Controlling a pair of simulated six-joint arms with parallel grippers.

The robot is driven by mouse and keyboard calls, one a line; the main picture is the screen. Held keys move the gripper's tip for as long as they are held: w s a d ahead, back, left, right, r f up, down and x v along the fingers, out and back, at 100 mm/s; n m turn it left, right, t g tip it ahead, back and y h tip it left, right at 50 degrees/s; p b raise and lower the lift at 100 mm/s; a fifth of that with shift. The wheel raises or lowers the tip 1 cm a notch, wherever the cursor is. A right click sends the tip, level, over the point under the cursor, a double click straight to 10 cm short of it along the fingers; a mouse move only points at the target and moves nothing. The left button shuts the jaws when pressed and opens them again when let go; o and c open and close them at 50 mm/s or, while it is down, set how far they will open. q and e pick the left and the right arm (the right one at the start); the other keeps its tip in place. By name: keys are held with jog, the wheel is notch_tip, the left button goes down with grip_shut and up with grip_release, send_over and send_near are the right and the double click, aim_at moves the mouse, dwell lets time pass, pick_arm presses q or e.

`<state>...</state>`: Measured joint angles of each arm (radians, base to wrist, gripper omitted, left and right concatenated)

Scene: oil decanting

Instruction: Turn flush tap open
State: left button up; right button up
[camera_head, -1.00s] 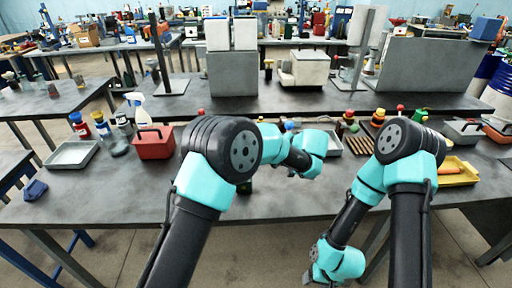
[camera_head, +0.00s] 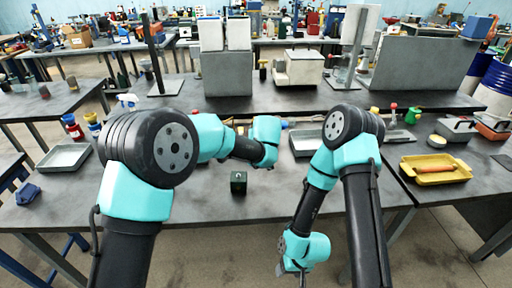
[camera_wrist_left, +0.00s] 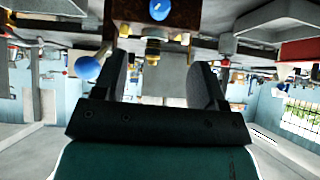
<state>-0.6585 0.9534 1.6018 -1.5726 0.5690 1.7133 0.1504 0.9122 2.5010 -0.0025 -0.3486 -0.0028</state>
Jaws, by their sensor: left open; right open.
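A brass fitting (camera_wrist_left: 153,48) with a blue round knob (camera_wrist_left: 160,10) shows at the top of the left wrist view, which looks upside down. A second blue knob (camera_wrist_left: 87,68) is left of it. I cannot tell for sure which is the flush tap. My left gripper (camera_wrist_left: 160,78) is open, its dark fingers on either side of the fitting in the picture; contact is not clear. In the head view its fingers are hidden behind my left wrist. My right gripper (camera_head: 290,269) hangs low in front of the table's front edge, open and empty.
A small dark green block (camera_head: 238,184) stands on the table (camera_head: 200,205) near my left arm. A grey tray (camera_head: 66,158) lies left, another (camera_head: 306,143) behind my arms. A yellow tray (camera_head: 436,172) is at right. The front middle of the table is mostly clear.

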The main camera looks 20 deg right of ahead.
pick_arm(q)
jog(key=x, duration=1.6)
jog(key=shift+w+f, duration=0.15)
jog(key=shift+w, duration=0.1)
jog(key=shift+c, duration=0.2)
jog(key=c, duration=0.9)
